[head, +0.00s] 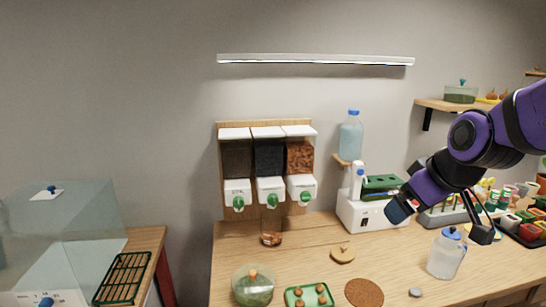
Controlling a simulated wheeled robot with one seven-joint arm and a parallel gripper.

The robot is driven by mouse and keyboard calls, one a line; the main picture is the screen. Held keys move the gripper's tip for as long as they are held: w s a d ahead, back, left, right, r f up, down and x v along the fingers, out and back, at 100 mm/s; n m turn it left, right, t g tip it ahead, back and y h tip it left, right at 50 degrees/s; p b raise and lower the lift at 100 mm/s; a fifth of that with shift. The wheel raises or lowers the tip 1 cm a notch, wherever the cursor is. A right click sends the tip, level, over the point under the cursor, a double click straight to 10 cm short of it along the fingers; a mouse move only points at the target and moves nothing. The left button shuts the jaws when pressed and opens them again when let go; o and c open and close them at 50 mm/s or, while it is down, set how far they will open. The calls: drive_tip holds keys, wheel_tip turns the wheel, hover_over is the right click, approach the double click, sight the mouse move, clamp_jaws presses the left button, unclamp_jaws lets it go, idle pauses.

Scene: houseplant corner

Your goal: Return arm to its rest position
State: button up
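My purple and black arm reaches in from the right edge in the head view, bent, in front of the wall and above the right part of the wooden table (300,262). My gripper (481,228) appears as dark parts at the lower end of the arm, up and to the right of the clear jug with a blue lid (446,255). I see nothing held in it. The angle does not show whether its fingers are apart or together. The arm hides part of the wall and some of the things behind it.
A three-bin dispenser (268,165) hangs on the wall. A white machine (372,207) stands below a water bottle (350,135). A green tray (308,296), glass bowl (253,287) and cork mat (364,292) lie in front. Crowded racks and pots (530,218) fill the right. A shelf (450,105) is above.

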drive_tip(key=s+d+r+m+h, duration=0.1)
drive_tip(key=s+d+r+m, duration=0.1)
drive_tip(key=s, duration=0.5)
drive_tip(key=s+d+r+m, duration=0.2)
drive_tip(key=s+r+m, duration=0.1)
drive_tip(key=s, duration=0.5)
drive_tip(key=shift+s+r+g+h, duration=0.3)
drive_tip(key=shift+r+g+h, duration=0.1)
drive_tip(key=shift+r, duration=0.4)
